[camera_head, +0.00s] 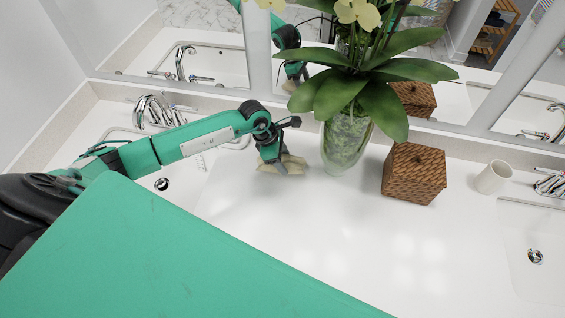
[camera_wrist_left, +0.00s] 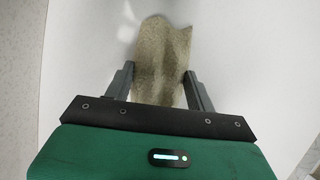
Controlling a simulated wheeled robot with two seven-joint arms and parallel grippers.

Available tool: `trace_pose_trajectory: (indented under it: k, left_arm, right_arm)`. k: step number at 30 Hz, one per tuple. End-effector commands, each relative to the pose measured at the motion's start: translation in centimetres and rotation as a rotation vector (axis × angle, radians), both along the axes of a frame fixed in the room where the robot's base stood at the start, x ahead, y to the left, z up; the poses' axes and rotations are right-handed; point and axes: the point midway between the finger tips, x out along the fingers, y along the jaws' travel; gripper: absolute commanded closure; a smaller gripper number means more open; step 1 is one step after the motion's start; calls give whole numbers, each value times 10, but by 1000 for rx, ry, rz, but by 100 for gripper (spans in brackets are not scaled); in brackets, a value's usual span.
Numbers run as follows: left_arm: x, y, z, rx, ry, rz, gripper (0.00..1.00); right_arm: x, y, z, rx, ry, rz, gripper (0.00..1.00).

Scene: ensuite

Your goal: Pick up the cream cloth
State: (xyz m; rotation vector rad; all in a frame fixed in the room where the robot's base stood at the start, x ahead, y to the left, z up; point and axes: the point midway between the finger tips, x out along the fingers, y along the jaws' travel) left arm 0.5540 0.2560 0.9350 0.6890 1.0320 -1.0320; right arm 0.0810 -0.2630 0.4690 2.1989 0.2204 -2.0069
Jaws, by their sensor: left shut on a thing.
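The cream cloth (camera_head: 290,165) is at the white counter, left of the glass vase in the head view. In the left wrist view the cloth (camera_wrist_left: 163,52) looks beige and stretches forward from between the two fingers. My left gripper (camera_head: 272,158) points down and is shut on the cloth; its fingers (camera_wrist_left: 160,88) stand on both sides of it. I cannot tell whether the cloth touches the counter. Part of the cloth is hidden by the gripper in the head view. My right gripper is not in view.
A glass vase (camera_head: 343,142) with a large leafy orchid stands close right of the gripper. A brown woven box (camera_head: 414,173) and a white cup (camera_head: 493,177) stand farther right. Faucets and sinks lie at both ends, with mirrors behind. The front middle of the counter (camera_head: 330,230) is clear.

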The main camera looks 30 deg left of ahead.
Motion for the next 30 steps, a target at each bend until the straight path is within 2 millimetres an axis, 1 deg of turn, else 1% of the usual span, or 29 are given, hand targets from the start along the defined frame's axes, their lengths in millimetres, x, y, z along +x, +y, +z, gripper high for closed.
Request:
trace_pose_trajectory:
  k: [2,5,6,12,15,18,21,24,30]
  left_arm:
    - [0,1,12,1,-5,-1,66]
    - [1,1,38,2,-8,-3,66]
    - [2,1,50,2,-9,-2,66]
    - [1,0,108,1,-8,-2,66]
    - [1,0,132,2,-5,-1,66]
    - [0,0,150,2,-5,-1,66]
    - [0,0,164,1,-3,0,66]
    - [0,0,173,1,-1,-1,66]
    - [-1,0,181,1,0,0,66]
  right_arm:
    - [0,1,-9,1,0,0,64]
    - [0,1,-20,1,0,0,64]
    - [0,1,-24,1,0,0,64]
    - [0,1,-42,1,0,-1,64]
    - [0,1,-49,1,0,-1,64]
    - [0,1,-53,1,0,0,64]
    - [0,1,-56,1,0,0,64]
    - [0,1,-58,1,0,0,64]
    - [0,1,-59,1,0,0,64]
